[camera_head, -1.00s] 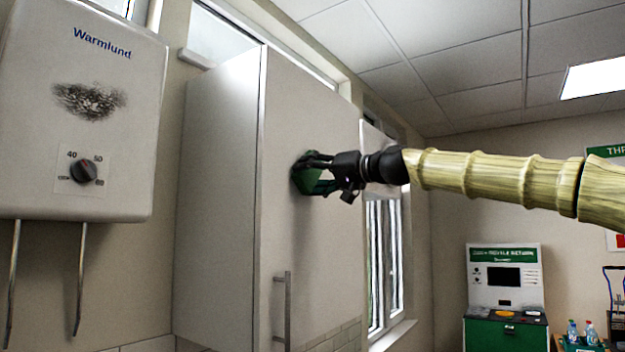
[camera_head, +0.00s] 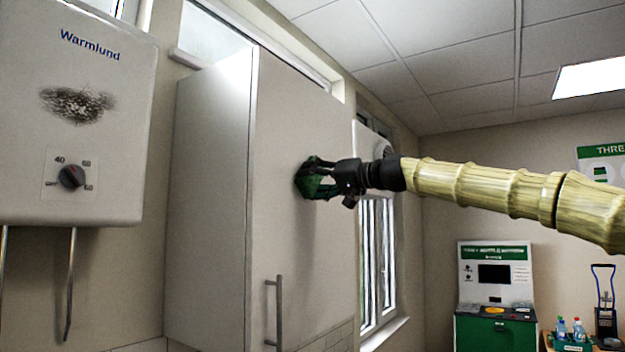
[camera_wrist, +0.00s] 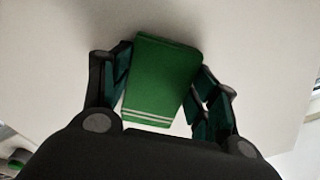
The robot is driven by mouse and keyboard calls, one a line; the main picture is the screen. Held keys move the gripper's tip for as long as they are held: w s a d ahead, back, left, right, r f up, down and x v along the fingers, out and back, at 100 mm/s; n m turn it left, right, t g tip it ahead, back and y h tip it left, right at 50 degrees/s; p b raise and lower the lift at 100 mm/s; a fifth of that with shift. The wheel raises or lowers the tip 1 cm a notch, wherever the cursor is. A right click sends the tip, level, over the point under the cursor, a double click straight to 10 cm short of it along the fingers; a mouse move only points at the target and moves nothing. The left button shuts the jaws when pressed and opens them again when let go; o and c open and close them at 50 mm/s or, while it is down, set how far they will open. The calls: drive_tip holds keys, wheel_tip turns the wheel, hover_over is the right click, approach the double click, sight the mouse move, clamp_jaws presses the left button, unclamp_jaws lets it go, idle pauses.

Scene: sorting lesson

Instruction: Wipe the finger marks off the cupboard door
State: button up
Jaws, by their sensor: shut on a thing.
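The cupboard door (camera_head: 300,120) is a pale, flat upright panel with a vertical bar handle (camera_head: 279,312) low on its left. My gripper (camera_head: 322,178) is shut on a green cloth (camera_head: 308,184) at the door's upper middle. In the wrist view the folded cloth (camera_wrist: 160,82), with pale stripes near one end, sits between my gripper's fingers (camera_wrist: 163,95). The cloth is at or very close to the door (camera_wrist: 240,50); I cannot tell if it touches. I make out no finger marks; the patch behind the cloth is hidden.
A white water heater (camera_head: 70,150) with a dark smudge hangs left of the cupboard. A window (camera_head: 376,265) is right of it. A green and white return machine (camera_head: 495,290) stands at the back right, beside bottles in a green crate (camera_head: 570,342).

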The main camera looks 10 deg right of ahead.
sight(303, 179)
drive_tip(key=shift+w+d+p, duration=0.4)
drive_tip(key=shift+w+d, duration=0.6)
drive_tip(key=shift+w, duration=0.05)
drive_tip(key=shift+s+a+f+b, duration=0.15)
drive_tip(key=shift+s+a+b, duration=0.25)
drive_tip(key=shift+s+b, duration=0.05)
drive_tip(key=shift+s+a+b, duration=0.65)
drive_tip(key=shift+s+a, duration=0.3)
drive_tip(key=shift+s, duration=0.05)
drive_tip(key=shift+a, duration=0.1)
drive_tip(key=shift+s+a+b, duration=0.85)
drive_tip(key=shift+s+a, duration=0.3)
drive_tip(key=shift+s+d, duration=0.1)
drive_tip(key=shift+s, duration=0.05)
drive_tip(key=shift+b+v, duration=0.95)
drive_tip(key=shift+v, duration=1.8)
